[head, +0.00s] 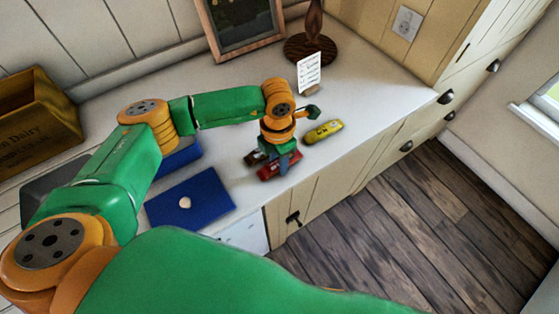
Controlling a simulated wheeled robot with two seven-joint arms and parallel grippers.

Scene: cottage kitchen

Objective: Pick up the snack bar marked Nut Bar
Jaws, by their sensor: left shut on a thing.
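My left gripper (283,162) points down over the white counter and is shut on a red snack bar (268,174) near the counter's front edge. The gripper's fingers hide part of this bar. A dark brown bar (254,158) lies just behind and left of it, partly hidden by the gripper. A yellow bar (323,131) lies on the counter to the right of the gripper, apart from it. The print on the bars is too small to read surely, so I cannot tell which one is marked Nut Bar. My right gripper is not in view.
A blue mat (170,207) with a small pale object (185,202) on it lies left of the bars. A small card on a stand (309,75) and a dark wooden base (309,50) stand behind. A wooden crate (35,125) is at far left. The counter's right part is clear.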

